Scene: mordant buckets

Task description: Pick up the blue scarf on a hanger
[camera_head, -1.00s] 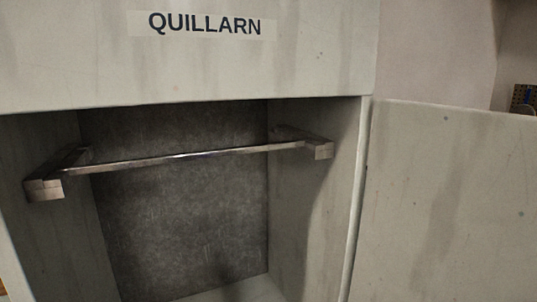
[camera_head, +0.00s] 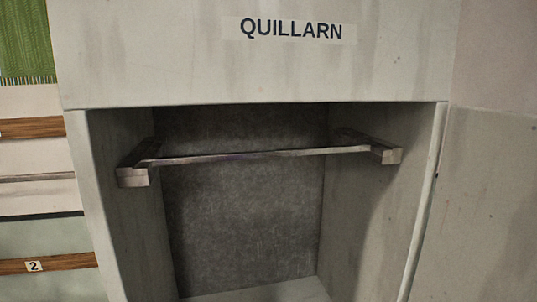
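No blue scarf and no hanger are in view. The metal rail (camera_head: 255,156) inside the open cabinet (camera_head: 95,180) is bare, held between two brackets, the left one (camera_head: 134,175) and the right one (camera_head: 385,154). A green fringed cloth (camera_head: 25,40) hangs at the top left, cut off by the picture edge. Neither of my grippers shows in the head view.
The cabinet's label reads QUILLARN (camera_head: 291,28). On the left are a wooden strip with a tag "2" (camera_head: 34,266), another wooden strip (camera_head: 35,127) and a thin grey bar (camera_head: 40,177). A pale panel (camera_head: 490,200) stands at the right.

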